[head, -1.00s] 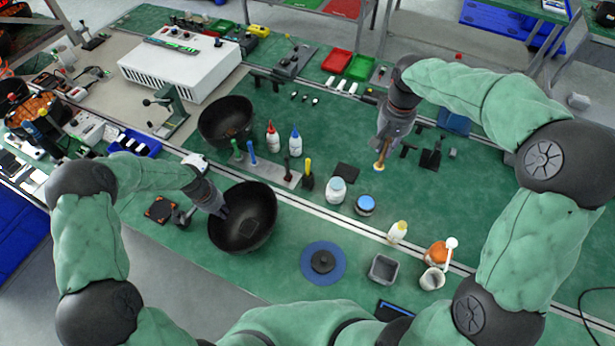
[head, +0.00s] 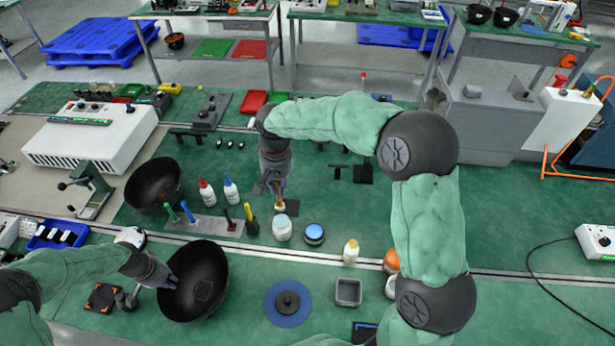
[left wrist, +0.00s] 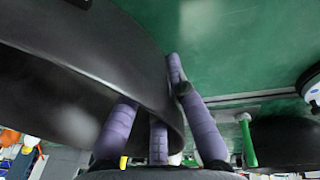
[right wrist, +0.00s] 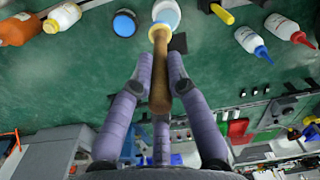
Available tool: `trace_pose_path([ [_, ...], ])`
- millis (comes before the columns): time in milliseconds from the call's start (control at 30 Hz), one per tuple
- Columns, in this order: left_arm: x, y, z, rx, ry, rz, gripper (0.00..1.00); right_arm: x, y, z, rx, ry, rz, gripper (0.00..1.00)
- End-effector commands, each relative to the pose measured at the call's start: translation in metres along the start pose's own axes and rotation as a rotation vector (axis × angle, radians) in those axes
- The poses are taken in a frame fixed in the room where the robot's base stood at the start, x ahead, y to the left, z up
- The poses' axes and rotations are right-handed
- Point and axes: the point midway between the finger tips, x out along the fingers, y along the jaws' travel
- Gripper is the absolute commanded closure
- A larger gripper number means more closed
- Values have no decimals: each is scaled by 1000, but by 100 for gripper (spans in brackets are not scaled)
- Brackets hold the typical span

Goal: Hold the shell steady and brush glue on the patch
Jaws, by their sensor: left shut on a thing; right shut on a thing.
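The shell is a black bowl (head: 215,262) at the lower left of the head view, tilted with its inside showing. A dark square patch (head: 203,290) lies on its inner wall. My left gripper (head: 168,279) is shut on the shell's left rim; the left wrist view shows the shell wall (left wrist: 70,85) between its fingers. My right gripper (head: 273,185) is shut on a brush with a wooden handle (right wrist: 158,75). The brush points down at the white jar (head: 282,230), which also shows in the right wrist view (right wrist: 167,12). Whether the bristles are inside the jar is unclear.
A second black bowl (head: 153,187) stands behind the shell. Red-capped (head: 207,193) and blue-capped (head: 231,191) bottles and a blue-lidded jar (head: 314,234) stand near the brush. A blue disc (head: 288,303) and a grey square container (head: 348,292) lie in front.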

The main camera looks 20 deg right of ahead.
Motion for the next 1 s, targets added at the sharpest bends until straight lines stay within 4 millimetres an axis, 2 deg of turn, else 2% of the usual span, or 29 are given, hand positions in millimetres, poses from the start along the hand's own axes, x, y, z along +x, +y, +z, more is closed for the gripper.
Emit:
trace_pose_path([
  [33,3,2,2,2,-5,4,100,8,-22,4,-9,-2,0,100],
  [100,3,2,2,2,-5,4,100,18,-50,10,-11,-2,-3,100],
  [267,3,2,2,2,-5,4,100,41,-111,29,-10,-4,-5,100],
  [467,3,2,2,2,-5,4,100,72,-182,65,-10,-4,-3,100],
  [600,3,2,2,2,-5,4,100,94,-226,97,-9,-4,2,100],
  [800,3,2,2,2,-5,4,100,122,-271,140,-3,-3,10,100],
  [1000,3,2,2,2,-5,4,100,138,-292,164,3,0,14,100],
])
